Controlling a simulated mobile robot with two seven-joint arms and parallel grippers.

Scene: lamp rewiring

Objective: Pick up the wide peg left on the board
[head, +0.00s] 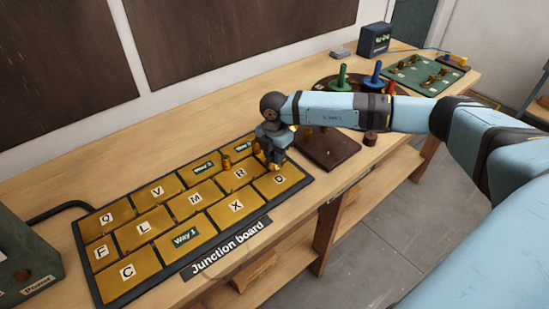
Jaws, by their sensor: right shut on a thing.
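The junction board (187,267) lies on the bench, a dark frame with golden lettered plates and a few green labelled ones. My right gripper (273,158) points down at the board's far right, by the plates marked R and D. It is shut on a small brass peg, mostly hidden by the fingers. I cannot tell whether the peg still touches the board. Another brass peg (227,162) stands on the board just left of the gripper. My left gripper is out of view.
A brown wooden block (330,151) sits right of the board. Behind my right arm are green (342,76) and blue (373,74) handled tools, a dark display box (375,39) and a green board (424,75). A dark green box (22,262) stands at left.

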